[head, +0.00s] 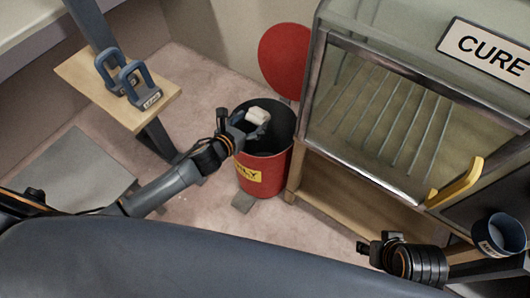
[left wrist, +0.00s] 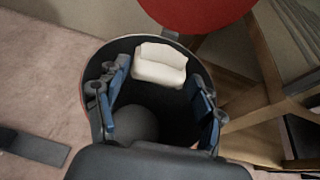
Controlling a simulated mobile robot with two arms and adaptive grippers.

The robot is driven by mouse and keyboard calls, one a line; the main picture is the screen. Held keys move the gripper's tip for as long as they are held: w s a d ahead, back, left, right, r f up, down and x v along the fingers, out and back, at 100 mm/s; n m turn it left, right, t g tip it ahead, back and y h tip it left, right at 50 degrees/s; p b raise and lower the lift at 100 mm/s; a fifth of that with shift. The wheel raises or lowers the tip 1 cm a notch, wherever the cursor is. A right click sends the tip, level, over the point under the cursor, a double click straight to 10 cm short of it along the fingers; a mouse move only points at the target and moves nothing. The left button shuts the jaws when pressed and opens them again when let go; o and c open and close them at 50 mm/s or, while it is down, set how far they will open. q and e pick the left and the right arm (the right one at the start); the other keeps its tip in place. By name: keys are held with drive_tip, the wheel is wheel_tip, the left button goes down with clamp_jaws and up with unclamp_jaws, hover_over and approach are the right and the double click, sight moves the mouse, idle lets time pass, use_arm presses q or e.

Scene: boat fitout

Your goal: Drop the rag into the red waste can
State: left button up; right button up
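The red waste can (head: 262,175) stands on the floor with its round red lid (head: 285,60) raised behind its dark opening. The white folded rag (head: 258,115) is at the mouth of the can, just beyond my left gripper (head: 246,127). In the left wrist view the rag (left wrist: 160,66) lies past the blue finger pads, with a gap on each side. The left gripper (left wrist: 160,100) is open over the can. My right gripper (head: 368,247) is at lower right, far from the can; its fingers are too small to judge.
A glass-fronted cabinet labelled CURE (head: 385,110) with a yellow handle (head: 458,183) stands right of the can. A wooden shelf (head: 160,105) at left holds blue-handled blocks. A dark cup (head: 498,235) is at lower right.

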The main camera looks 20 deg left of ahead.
use_arm(q)
drive_tip(key=o, duration=0.3)
drive_tip(key=v, duration=1.2)
